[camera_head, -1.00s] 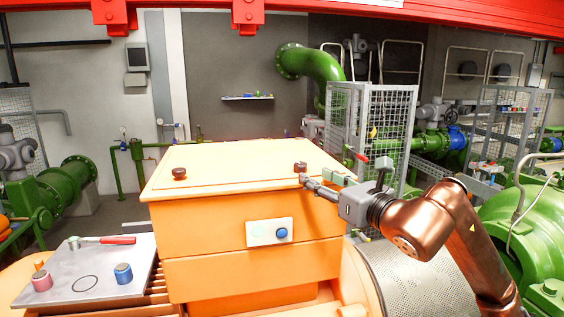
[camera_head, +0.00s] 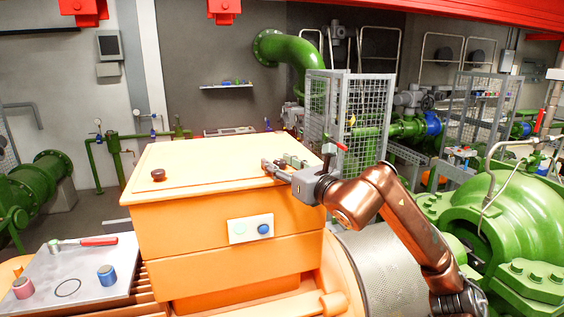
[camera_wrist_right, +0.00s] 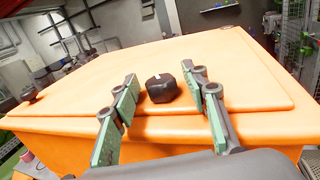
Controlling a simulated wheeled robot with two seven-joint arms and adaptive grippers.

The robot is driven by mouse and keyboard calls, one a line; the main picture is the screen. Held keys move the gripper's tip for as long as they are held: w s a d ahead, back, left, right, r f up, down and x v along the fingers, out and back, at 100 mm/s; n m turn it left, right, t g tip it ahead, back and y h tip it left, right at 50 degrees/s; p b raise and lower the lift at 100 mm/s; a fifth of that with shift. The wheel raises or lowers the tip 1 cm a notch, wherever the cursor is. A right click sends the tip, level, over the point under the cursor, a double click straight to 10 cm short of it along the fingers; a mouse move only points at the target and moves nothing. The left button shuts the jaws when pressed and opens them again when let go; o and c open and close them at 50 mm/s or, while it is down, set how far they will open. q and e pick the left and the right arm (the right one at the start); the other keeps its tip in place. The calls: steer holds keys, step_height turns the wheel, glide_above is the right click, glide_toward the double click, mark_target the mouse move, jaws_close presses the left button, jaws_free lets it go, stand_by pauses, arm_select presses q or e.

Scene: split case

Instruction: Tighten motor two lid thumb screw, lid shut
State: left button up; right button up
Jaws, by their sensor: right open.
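The orange motor case has a flat lid (camera_head: 215,160) lying shut on it. One dark thumb screw (camera_head: 158,175) stands near the lid's left front corner; it also shows at the left of the right wrist view (camera_wrist_right: 32,95). A second dark thumb screw (camera_wrist_right: 162,88) stands near the lid's front edge, between the fingers of my right gripper (camera_wrist_right: 160,100), with gaps on both sides. In the head view my right gripper (camera_head: 272,168) reaches over the lid's right front corner and hides that screw. My right gripper is open and empty. My left gripper is not in view.
A panel with a blue button (camera_head: 263,229) is on the case front. A grey plate (camera_head: 80,275) at left holds a red-handled tool (camera_head: 98,241), a pink pot (camera_head: 23,287) and a blue pot (camera_head: 106,275). A wire cage (camera_head: 345,115) stands behind; green machinery (camera_head: 520,220) is at right.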

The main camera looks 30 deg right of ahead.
steer(key=shift+c, duration=0.7)
steer(key=c, duration=0.9)
steer(key=shift+d, duration=0.3)
jaws_close()
steer(key=shift+a, duration=0.3)
steer(key=shift+d, duration=0.1)
steer(key=shift+r+m+h+b, duration=0.1)
steer(key=shift+m+h+b, duration=0.2)
steer(key=shift+m+h, duration=0.35)
steer(key=shift+a+m+h, duration=0.2)
steer(key=shift+m+h, duration=0.25)
steer(key=shift+h, duration=0.7)
steer(key=shift+m+g+h+b, duration=0.9)
steer(key=shift+m+h, duration=1)
steer(key=shift+h, duration=0.7)
steer(key=shift+d+h, duration=0.1)
steer(key=shift+h, duration=0.2)
